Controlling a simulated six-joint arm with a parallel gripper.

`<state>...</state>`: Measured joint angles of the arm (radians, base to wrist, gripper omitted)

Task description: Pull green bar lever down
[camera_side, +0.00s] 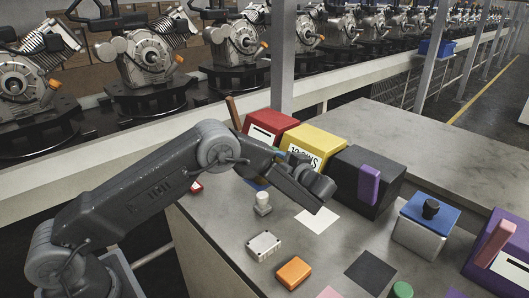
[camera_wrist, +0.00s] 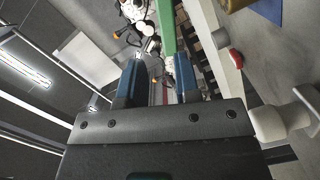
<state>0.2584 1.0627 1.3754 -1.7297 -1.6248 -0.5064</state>
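The green bar lever (camera_wrist: 166,26) shows in the wrist view as a long green bar coming in from the top edge. Its near end reaches the line of my fingertips, close to the right-hand finger. I cannot tell if they touch. My gripper (camera_wrist: 157,66) is open, with a wide gap between its two blue fingers and nothing clasped. In the side view my arm hides the fingers, and the green lever is not visible there.
Red (camera_side: 266,127), yellow (camera_side: 313,143) and black (camera_side: 349,178) boxes line the table's back. A white knob (camera_side: 263,202), white block (camera_side: 264,246), orange block (camera_side: 293,272) and blue-topped box (camera_side: 423,232) stand in front. A conveyor with engines runs behind.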

